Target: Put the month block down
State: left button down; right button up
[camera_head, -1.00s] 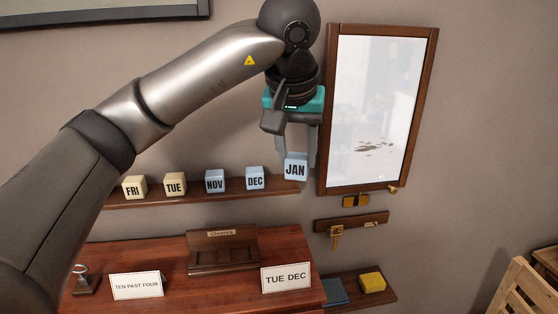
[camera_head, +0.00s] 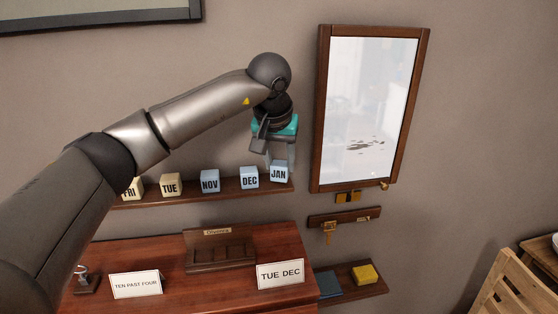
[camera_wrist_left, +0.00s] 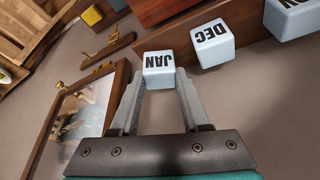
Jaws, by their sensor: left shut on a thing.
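The pale blue JAN block (camera_head: 279,174) is between the fingers of my left gripper (camera_head: 279,160), which is shut on it. It is at the right end of the wall shelf (camera_head: 225,190); whether it touches the shelf I cannot tell. In the left wrist view the JAN block (camera_wrist_left: 158,68) sits between the fingertips (camera_wrist_left: 158,80). The DEC block (camera_head: 250,178) is just left of it, with a small gap. The NOV block (camera_head: 210,181) stands further left. My right gripper is not in view.
TUE (camera_head: 171,185) and FRI (camera_head: 132,189) blocks stand further left on the shelf. Below are a wooden calendar stand (camera_head: 220,252), a TUE DEC card (camera_head: 280,274) and a TEN PAST FOUR card (camera_head: 136,285).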

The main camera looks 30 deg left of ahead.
pick_arm(q)
jog(key=shift+w+a+f, duration=0.1)
jog(key=shift+w+f, duration=0.05)
jog(key=shift+f, duration=0.05)
jog(key=shift+f, duration=0.1)
jog(key=shift+c, duration=1.9)
grip_release()
jog(key=shift+r, duration=0.3)
jog(key=v, duration=1.1)
jog(key=shift+s+r, duration=0.25)
jog(key=shift+s, duration=0.05)
